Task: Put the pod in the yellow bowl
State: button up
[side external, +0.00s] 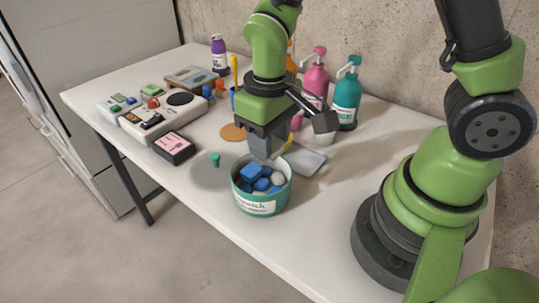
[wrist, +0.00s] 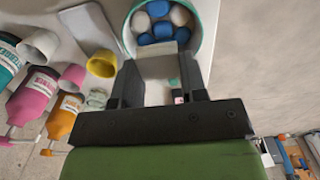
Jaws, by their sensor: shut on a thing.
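My gripper (side external: 264,150) points down just above the teal tub (side external: 262,207), its fingers close to the rim. In the wrist view, my gripper (wrist: 158,80) is shut on a light grey, block-like pod (wrist: 157,66) between its fingers. The pod covers part of the tub's near rim; in the side view the fingers mostly hide it. The tub (wrist: 198,48) holds several blue and white pods. The yellow bowl (wrist: 102,63) is small and stands left of my fingers in the wrist view. In the side view only a bit of it (side external: 289,143) shows behind my gripper.
A white bowl (wrist: 40,43) and a pink bowl (wrist: 73,76) stand near the yellow one. Pink (side external: 315,75) and teal (side external: 346,98) pump bottles stand behind them by the wall. A grey flat slab (side external: 305,160) lies beside the tub. A black-and-pink box (side external: 174,148) and devices lie left.

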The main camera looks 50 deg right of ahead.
jog(key=shift+r, duration=0.55)
jog(key=shift+w+d, duration=0.1)
jog(key=w+d, duration=0.4)
jog(key=d, duration=0.4)
jog(key=w+d, duration=0.4)
jog(key=d, duration=0.3)
jog(key=shift+s+d+f, duration=0.1)
jog(key=shift+f, duration=2.45)
jog(key=o, duration=1)
